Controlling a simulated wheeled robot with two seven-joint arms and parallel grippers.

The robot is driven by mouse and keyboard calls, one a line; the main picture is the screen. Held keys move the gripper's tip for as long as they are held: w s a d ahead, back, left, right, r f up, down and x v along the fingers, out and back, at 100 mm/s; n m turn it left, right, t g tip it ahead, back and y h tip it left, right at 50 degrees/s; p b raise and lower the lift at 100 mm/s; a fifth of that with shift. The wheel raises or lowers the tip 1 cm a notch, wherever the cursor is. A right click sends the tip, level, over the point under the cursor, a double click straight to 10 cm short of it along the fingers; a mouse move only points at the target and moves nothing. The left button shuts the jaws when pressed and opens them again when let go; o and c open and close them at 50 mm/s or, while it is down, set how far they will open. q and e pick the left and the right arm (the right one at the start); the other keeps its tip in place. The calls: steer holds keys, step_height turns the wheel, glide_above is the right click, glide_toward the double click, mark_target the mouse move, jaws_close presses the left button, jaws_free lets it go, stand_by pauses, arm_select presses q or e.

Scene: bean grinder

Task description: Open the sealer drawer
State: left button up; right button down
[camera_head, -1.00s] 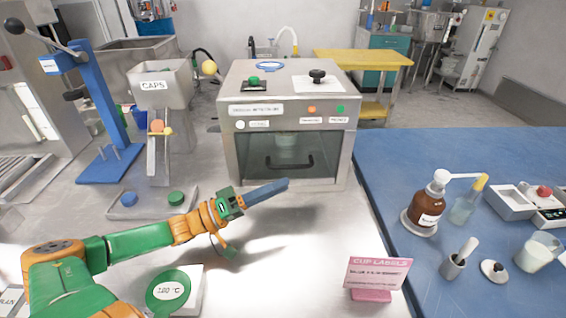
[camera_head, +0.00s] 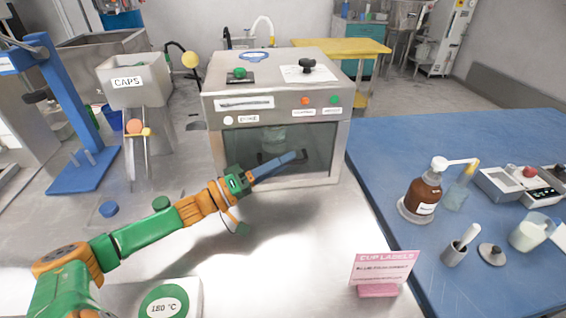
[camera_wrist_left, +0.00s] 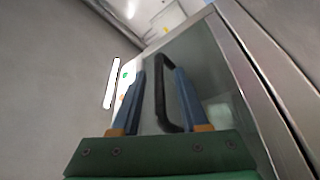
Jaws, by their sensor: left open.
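The sealer (camera_head: 224,108) is a steel box with a dark glass drawer front (camera_head: 237,150). It stands at the back of the steel worktop, and its front looks closed. Its black handle is partly hidden behind my left gripper (camera_head: 300,156) in the head view. The gripper is open, and I cannot tell if a finger touches the handle. My right gripper is not in view.
A pink cup labels sign (camera_head: 383,268) stands at the worktop's front right. A caps bin (camera_head: 135,82) and blue press (camera_head: 80,110) stand left. A blue table (camera_head: 400,150) with a brown pump bottle (camera_head: 424,192) lies right. The worktop before the sealer is mostly clear.

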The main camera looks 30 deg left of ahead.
arm_select(q)
steer(key=shift+w+d+r, duration=0.1)
steer(key=shift+w+d, duration=0.05)
jaws_close()
stand_by(1.4)
